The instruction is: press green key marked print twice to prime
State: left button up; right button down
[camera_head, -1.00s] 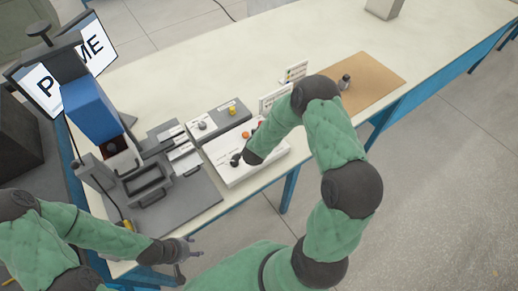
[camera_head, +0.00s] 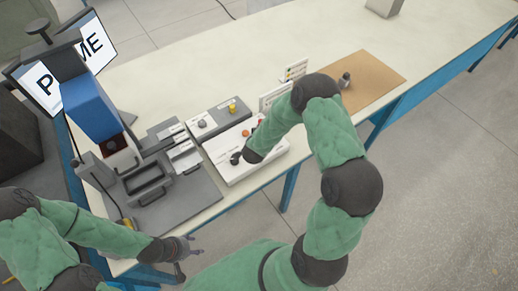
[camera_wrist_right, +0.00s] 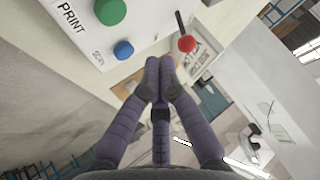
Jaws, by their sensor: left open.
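The green key (camera_wrist_right: 110,11) is a round button on a white panel, in the right wrist view, with the word PRINT printed beside it. A blue button (camera_wrist_right: 123,50) is next to it, and a red ball-tipped lever (camera_wrist_right: 186,43) stands further along. My right gripper (camera_wrist_right: 161,62) is shut and empty; its fingertips are apart from the green key in the picture. In the head view the white panel (camera_head: 262,169) is partly covered by my right arm, and the green key is hidden there. My left gripper (camera_head: 188,258) is open and empty near the table's front edge.
A grey machine with a blue head (camera_head: 92,108) stands left on the table. A grey box (camera_head: 218,120) with a yellow knob is behind the white panel. A brown mat (camera_head: 378,82) lies to the right. A screen (camera_head: 100,48) reads PRIME, partly covered.

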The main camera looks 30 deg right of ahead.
dwell(0.8)
jog(key=shift+s+d+f, duration=0.15)
jog(key=shift+s, duration=0.05)
jog(key=s+f+m+g+b, duration=0.1)
jog(key=m, duration=0.1)
jog(key=s+d+f+m+g+y+b, duration=0.1)
jog(key=s, duration=0.1)
jog(key=shift+s+d+f+m, duration=0.15)
jog(key=shift+f+m, duration=0.2)
jog(key=shift+m, duration=0.05)
jog(key=m+y+b, duration=0.1)
jog(key=m+y, duration=0.1)
jog(key=m, duration=0.1)
jog(key=a+r+m+y+b, duration=0.1)
jog(key=m+y+b, duration=0.1)
jog(key=m, duration=0.1)
jog(key=a+r+m+y+b, duration=0.1)
jog(key=m, duration=0.2)
jog(key=shift+t+y+b, duration=0.3)
jog(key=shift+y, duration=0.1)
jog(key=w+d+r+m+t+y+b, duration=0.1)
jog(key=w+r+m+t, duration=0.1)
jog(key=w+r+m, duration=0.1)
jog(key=shift+w+r+m+t, duration=0.35)
jog(key=shift+r+m, duration=0.25)
jog(key=shift+r, duration=0.35)
jog(key=shift+f, duration=0.1)
